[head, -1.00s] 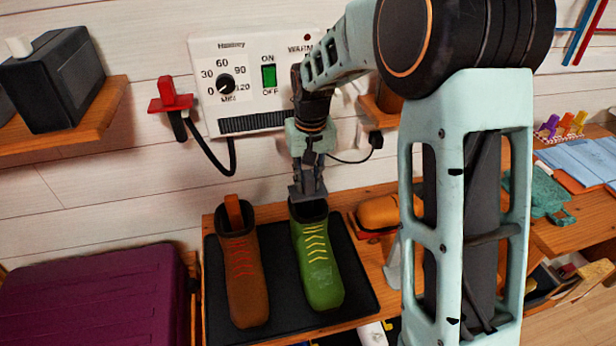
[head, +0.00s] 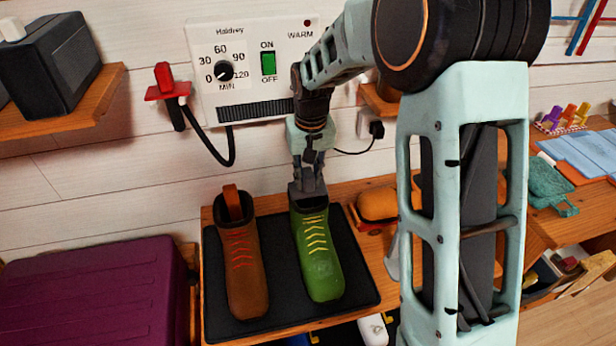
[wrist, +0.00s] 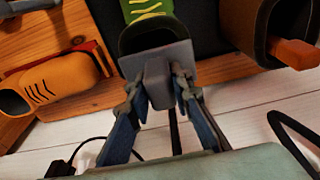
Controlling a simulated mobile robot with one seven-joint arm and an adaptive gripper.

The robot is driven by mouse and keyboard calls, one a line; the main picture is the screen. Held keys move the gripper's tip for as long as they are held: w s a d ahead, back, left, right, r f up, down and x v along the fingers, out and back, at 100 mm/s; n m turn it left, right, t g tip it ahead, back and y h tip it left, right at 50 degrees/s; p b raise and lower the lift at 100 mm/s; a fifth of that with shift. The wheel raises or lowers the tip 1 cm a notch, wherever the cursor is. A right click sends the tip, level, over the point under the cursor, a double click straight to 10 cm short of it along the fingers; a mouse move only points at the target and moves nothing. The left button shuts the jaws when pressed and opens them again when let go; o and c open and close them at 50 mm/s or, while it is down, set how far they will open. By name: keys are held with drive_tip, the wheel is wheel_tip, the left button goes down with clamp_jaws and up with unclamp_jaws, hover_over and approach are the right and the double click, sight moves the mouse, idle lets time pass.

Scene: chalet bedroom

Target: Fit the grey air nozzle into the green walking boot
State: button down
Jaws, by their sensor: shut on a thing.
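The green walking boot (head: 319,262) stands on a black mat, toe toward the front, with its opening at the back. My gripper (head: 308,180) points down over that opening. It is shut on the grey air nozzle (head: 308,196), which also shows between the fingers in the wrist view (wrist: 158,82). The nozzle's flat plate covers part of the dark boot opening (wrist: 148,34). The nozzle's lower end is hidden, so I cannot tell how far it is inside the boot.
A brown boot (head: 245,270) with an orange piece in its opening stands to the left on the black mat (head: 355,285). A white dryer panel (head: 243,70) is on the wall behind. An orange shoe (head: 377,205) stands right of the mat. A purple case (head: 95,295) is at left.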

drive_tip(key=shift+f+b, duration=0.5)
drive_tip(key=shift+f, duration=0.35)
drive_tip(key=c, duration=1.7)
unclamp_jaws()
drive_tip(key=shift+r, duration=0.1)
drive_tip(key=shift+o, duration=0.2)
drive_tip(key=r, duration=0.4)
drive_tip(key=s+r, duration=0.1)
drive_tip(key=r, duration=0.7)
drive_tip(key=shift+s+d, duration=0.15)
drive_tip(key=shift+s, duration=0.05)
